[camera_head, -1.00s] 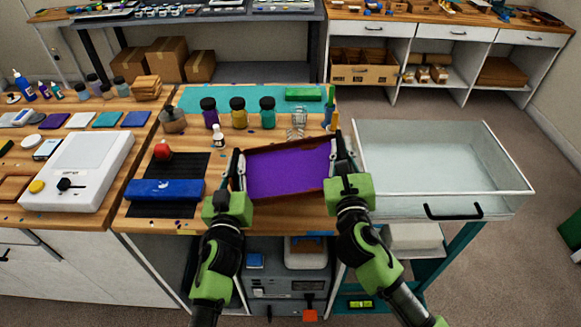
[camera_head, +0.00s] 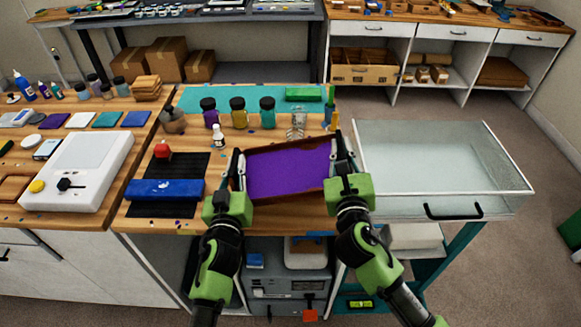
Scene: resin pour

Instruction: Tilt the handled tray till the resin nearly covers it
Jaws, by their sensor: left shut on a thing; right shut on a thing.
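The handled tray (camera_head: 292,199) has a brown wooden rim and sits between my two grippers over the front of the wooden bench. Purple resin (camera_head: 288,171) covers most of its floor, with a brown strip showing along the right and front edges. The tray looks slightly tilted, its right end higher in the picture. My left gripper (camera_head: 239,165) is shut on the tray's left handle. My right gripper (camera_head: 339,150) is shut on its right handle. The handles are mostly hidden by the fingers. I cannot tell whether the tray's underside touches the bench.
Behind the tray stand a purple jar (camera_head: 210,112), a yellow jar (camera_head: 238,112), a teal jar (camera_head: 267,113) and a small white bottle (camera_head: 218,137). A blue object (camera_head: 165,190) lies on a black mat (camera_head: 180,164) at left. A clear open drawer-like bin (camera_head: 440,160) stands close at right.

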